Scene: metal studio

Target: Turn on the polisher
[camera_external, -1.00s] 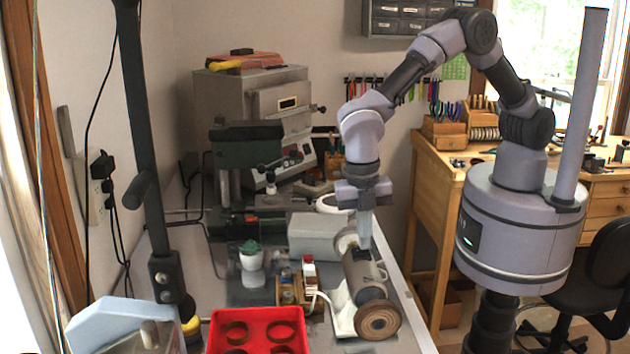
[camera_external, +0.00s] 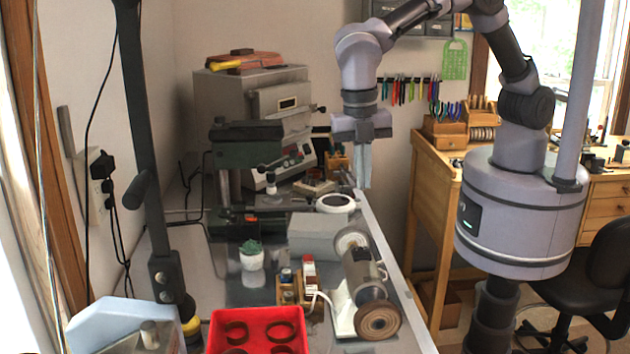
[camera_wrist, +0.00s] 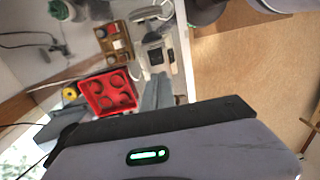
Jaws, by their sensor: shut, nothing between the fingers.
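The polisher (camera_external: 364,277) is a grey motor cylinder on a cream base, with a brown round buffing wheel at its near end and a paler wheel at its far end. It stands on the right part of the grey bench. In the wrist view the polisher (camera_wrist: 155,52) shows at the upper middle. My gripper (camera_external: 364,184) is shut and empty, pointing down, well above the polisher's far end and apart from it. A switch state on the polisher cannot be made out.
A grey box (camera_external: 314,234) is behind. Air around my gripper is clear.

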